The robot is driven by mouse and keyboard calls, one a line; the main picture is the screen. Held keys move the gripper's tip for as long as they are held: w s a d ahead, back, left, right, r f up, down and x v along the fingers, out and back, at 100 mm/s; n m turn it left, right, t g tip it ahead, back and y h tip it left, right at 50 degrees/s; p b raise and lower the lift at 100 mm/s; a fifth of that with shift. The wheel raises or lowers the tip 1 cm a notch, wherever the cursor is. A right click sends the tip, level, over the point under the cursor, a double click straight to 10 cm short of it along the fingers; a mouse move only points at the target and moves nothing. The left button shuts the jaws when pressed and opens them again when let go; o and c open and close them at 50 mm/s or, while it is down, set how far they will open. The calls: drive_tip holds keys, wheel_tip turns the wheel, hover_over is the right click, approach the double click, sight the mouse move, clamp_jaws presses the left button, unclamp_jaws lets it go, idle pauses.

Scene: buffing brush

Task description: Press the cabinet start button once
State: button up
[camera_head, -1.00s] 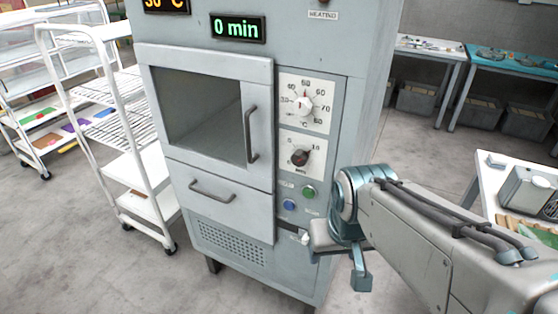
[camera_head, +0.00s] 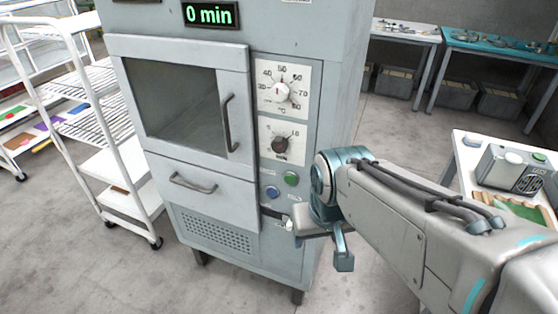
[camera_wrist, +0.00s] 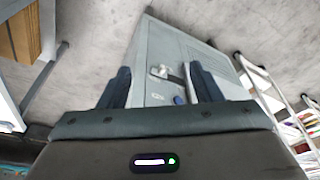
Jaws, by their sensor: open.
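The grey cabinet (camera_head: 215,190) stands at the centre of the head view. Its front has a green button (camera_head: 291,178) and, lower left of it, a blue button (camera_head: 272,192); their labels are too small to read. My gripper (camera_head: 312,222) is in front of the cabinet's lower right, below and right of both buttons, and partly hidden by my arm. In the wrist view, upside down, my open, empty fingers (camera_wrist: 160,84) frame the cabinet's lower front. The blue button (camera_wrist: 178,100) shows between them, and the green one is not visible there.
Above the buttons are a temperature dial (camera_head: 282,90) and a timer dial (camera_head: 281,143). The display (camera_head: 210,14) reads 0 min. A white rack (camera_head: 110,150) stands left of the cabinet. A table (camera_head: 465,150) with a grey device stands right. Floor between is clear.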

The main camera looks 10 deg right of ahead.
clamp_jaws()
idle(1.5)
